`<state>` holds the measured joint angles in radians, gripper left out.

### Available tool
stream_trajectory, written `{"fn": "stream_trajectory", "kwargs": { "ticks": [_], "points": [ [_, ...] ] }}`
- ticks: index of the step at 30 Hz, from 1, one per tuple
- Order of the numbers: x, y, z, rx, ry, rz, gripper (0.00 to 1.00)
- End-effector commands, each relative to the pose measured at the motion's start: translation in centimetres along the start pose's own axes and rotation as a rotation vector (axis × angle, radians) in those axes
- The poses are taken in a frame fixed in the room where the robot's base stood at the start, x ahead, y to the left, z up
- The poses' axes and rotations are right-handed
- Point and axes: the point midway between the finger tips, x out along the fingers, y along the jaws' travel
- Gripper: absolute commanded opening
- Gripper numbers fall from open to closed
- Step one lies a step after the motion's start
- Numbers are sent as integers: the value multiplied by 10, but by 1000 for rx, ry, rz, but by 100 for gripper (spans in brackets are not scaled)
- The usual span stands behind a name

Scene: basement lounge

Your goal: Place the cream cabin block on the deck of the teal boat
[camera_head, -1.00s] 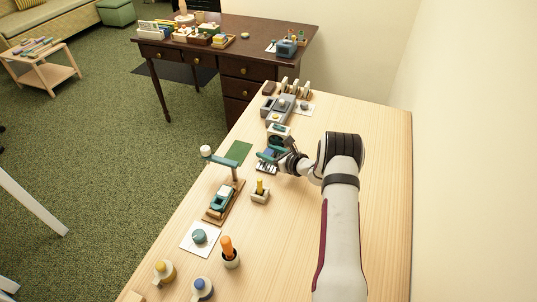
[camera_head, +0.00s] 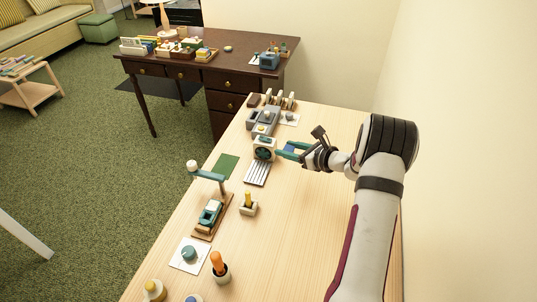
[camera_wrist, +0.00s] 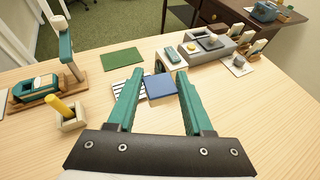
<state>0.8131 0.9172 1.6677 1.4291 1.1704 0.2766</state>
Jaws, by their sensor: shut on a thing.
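My gripper (camera_wrist: 158,82) is shut on a flat-topped blue block (camera_wrist: 161,88), whose sides are mostly hidden. In the head view my gripper (camera_head: 284,150) holds it above the table, right of a striped pad (camera_head: 257,172). A teal, boat-like body (camera_head: 210,211) with a pale part on top sits on a brown wooden base, left of and nearer than my gripper. It also shows at the left of the wrist view (camera_wrist: 38,88). I cannot pick out a separate cream cabin block with certainty.
A cream-and-teal device (camera_head: 264,150) stands close left of my gripper. A post with a teal arm (camera_head: 207,175) rises beside the boat-like body. A yellow-handled piece (camera_head: 248,204) stands to its right. The table's right side is clear.

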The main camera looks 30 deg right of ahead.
Motion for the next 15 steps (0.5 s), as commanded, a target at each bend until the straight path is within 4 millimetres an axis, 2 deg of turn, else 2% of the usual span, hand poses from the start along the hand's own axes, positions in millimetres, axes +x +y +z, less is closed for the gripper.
{"fn": "stream_trajectory", "kwargs": {
  "ticks": [4,7,11,15],
  "points": [
    [-9,-2,2,1,1,1,0],
    [-9,13,5,-2,0,15,0],
    [-10,59,14,-14,-6,49,0],
    [-18,117,20,-32,-5,85,0]
  ]
}}
